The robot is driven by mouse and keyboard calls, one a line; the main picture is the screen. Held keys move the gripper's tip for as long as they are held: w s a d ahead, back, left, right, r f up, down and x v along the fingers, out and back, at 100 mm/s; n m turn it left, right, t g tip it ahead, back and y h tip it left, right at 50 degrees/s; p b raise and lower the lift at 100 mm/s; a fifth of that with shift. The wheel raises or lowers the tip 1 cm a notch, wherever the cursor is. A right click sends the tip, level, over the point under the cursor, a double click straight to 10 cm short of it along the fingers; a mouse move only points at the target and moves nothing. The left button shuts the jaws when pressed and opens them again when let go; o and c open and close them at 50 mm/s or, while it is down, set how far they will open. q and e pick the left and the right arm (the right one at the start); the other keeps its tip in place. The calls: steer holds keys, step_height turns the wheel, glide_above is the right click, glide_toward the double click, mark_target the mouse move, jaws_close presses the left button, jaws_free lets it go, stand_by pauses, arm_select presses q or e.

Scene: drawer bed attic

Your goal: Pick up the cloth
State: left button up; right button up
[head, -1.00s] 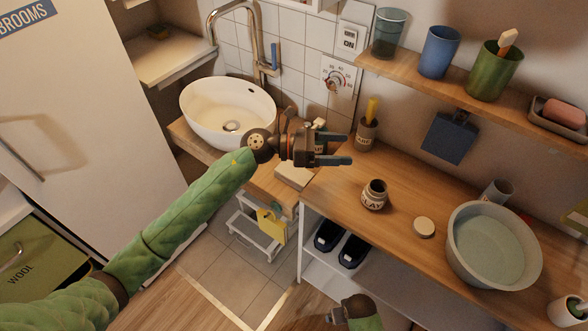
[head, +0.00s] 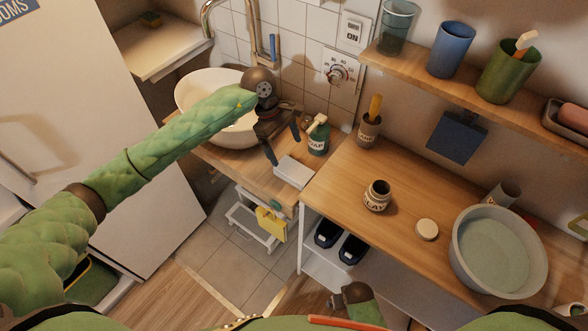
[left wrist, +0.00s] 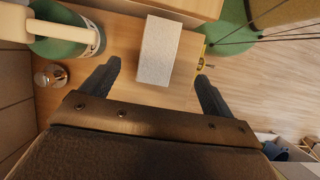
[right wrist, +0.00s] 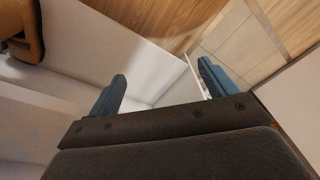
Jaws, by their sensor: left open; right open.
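A pale, speckled folded cloth (head: 294,172) lies flat on the wooden counter, by the end of the washbasin section. In the left wrist view the cloth (left wrist: 159,50) shows as a pale rectangle ahead of and between the fingers. My left gripper (head: 286,150) is open and points down above the cloth, apart from it, with nothing between its fingers. My right gripper (right wrist: 162,72) is open and empty, low in front of the white shelf unit. In the head view only part of it shows at the bottom edge.
A green soap bottle (head: 317,138) stands close behind the cloth. The white basin (head: 215,105) is partly hidden by my left arm. A yellow item (head: 270,224) hangs below the counter edge. An open jar (head: 377,196), a lid (head: 427,229) and a tub (head: 456,255) stand to the right.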

mark_target(294, 169)
arm_select(q)
steer(key=p+x, duration=0.1)
steer(key=x, duration=0.2)
steer(key=shift+w+d+f+p, duration=0.1)
steer(key=shift+w+f+p, duration=0.05)
steer(key=shift+f+p, duration=0.15)
steer(key=shift+s+d+f+p, duration=0.2)
steer(key=shift+s+f+p, duration=0.1)
steer(key=shift+f, duration=0.3)
steer(key=p+x, duration=0.3)
steer(key=shift+f, duration=0.45)
steer(key=shift+d+f, duration=0.15)
steer(key=shift+f, duration=0.35)
arm_select(e)
steer(key=s+d+f, duration=0.1)
steer(key=f, duration=0.6)
steer(key=s+d+f, duration=0.2)
steer(key=f, duration=0.5)
steer(key=shift+s+d+t, duration=0.3)
arm_select(q)
steer(key=shift+f+b, duration=0.2)
steer(key=shift+b, duration=0.2)
arm_select(e)
steer(key=shift+f, duration=0.45)
arm_select(q)
steer(key=c, duration=1.1)
steer(key=shift+o, duration=0.2)
steer(key=shift+r, duration=0.1)
arm_select(e)
steer(key=shift+r, duration=0.15)
